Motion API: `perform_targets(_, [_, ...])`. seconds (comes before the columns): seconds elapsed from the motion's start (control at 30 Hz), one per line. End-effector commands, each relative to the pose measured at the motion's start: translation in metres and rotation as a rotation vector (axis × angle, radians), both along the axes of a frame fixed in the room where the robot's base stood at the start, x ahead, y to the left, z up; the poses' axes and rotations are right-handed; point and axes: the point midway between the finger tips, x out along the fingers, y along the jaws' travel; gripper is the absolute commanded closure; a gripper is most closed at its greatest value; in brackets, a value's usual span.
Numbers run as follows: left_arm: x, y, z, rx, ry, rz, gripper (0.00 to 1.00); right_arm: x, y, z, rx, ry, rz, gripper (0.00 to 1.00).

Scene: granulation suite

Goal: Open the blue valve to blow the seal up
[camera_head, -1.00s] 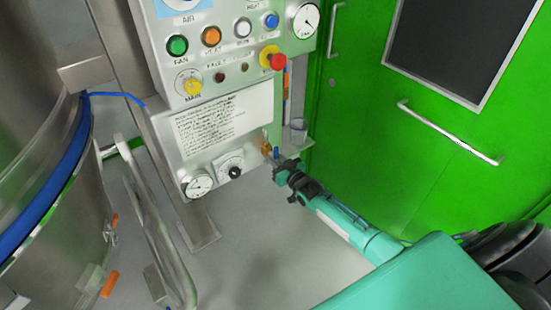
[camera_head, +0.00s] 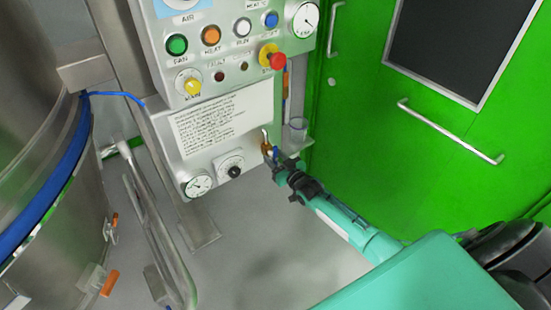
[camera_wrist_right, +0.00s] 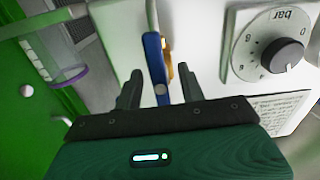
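The blue valve handle (camera_wrist_right: 153,68) is a narrow blue lever on a brass body (camera_wrist_right: 168,58) at the lower right of the control panel. In the right wrist view it lies between the two fingers of my right gripper (camera_wrist_right: 158,88), with a gap on each side. The fingers are apart and hold nothing. In the head view the right gripper (camera_head: 275,157) is at the valve, and only a bit of the blue handle (camera_head: 276,152) shows there. The seal (camera_head: 50,215) appears as a blue band around the steel vessel at left. My left gripper is out of view.
The control panel (camera_head: 222,122) carries buttons, a red stop knob (camera_head: 278,61) and gauges. A regulator dial (camera_wrist_right: 270,48) sits close to the right of the gripper. A green door (camera_head: 390,130) stands at right.

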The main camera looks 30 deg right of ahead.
Motion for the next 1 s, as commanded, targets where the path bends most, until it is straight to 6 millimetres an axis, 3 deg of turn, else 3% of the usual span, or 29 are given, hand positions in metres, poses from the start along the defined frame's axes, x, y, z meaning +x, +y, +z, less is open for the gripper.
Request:
perform_targets(0.27, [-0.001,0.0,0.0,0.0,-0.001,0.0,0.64,-0.014,-0.002,-0.001,0.001,0.001,0.001,0.6])
perform_targets(0.8, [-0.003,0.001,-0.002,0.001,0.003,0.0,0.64,-0.104,-0.015,-0.001,0.0,0.002,0.0,0.6])
perform_targets(1.0, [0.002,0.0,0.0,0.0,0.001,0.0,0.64,-0.128,-0.018,-0.001,0.0,0.001,-0.001,0.6])
